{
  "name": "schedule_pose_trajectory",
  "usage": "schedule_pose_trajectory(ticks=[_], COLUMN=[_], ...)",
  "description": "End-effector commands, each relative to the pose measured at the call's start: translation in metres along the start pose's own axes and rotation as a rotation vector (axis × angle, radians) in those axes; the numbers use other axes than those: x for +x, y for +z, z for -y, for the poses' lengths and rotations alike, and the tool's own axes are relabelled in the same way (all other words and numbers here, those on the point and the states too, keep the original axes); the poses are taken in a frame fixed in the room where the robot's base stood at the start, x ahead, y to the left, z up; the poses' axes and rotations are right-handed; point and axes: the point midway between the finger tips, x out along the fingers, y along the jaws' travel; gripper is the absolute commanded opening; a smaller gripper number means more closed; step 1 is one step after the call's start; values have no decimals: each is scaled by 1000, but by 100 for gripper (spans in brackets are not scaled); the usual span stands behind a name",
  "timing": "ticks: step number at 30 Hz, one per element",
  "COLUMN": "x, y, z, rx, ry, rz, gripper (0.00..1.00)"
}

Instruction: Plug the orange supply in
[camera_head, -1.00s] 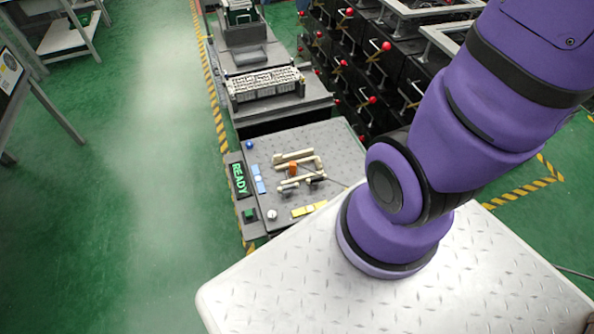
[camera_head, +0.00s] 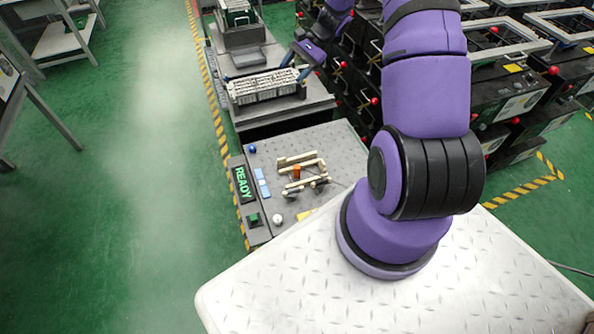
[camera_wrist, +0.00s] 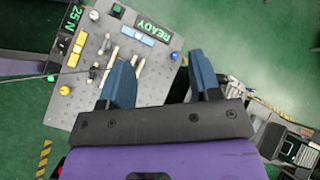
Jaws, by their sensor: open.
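A small orange part (camera_head: 297,171), the only orange item I can make out on the fixture, stands among beige bars (camera_head: 296,159) on the grey plate (camera_head: 335,140). Whether it is plugged into anything is too small to tell. My gripper (camera_head: 294,67) is open and empty, over the right end of the white-topped rack beyond the plate. In the wrist view, the two blue fingers of my gripper (camera_wrist: 162,74) are spread apart with nothing between them. The grey plate (camera_wrist: 78,92) lies to their left there, with the beige bars partly hidden behind the left finger.
The plate carries a READY display (camera_head: 241,181), a green button (camera_head: 253,219), blue blocks (camera_head: 261,182), a blue knob (camera_head: 252,149) and a white knob (camera_head: 277,219). The white-topped rack (camera_head: 263,87) stands beyond. Black units with red knobs crowd the right. Green floor is clear at left.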

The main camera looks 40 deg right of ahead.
Motion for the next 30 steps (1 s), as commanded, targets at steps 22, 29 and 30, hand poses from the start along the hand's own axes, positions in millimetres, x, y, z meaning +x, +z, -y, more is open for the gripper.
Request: schedule_pose_trajectory(ticks=[22, 29, 30], x=[171, 219, 224], y=[-201, -222, -224], z=[-190, -239, -244], rx=[660, 803, 818], ry=[-422, -518, -527], rz=[189, 214, 217], gripper=[57, 57, 57])
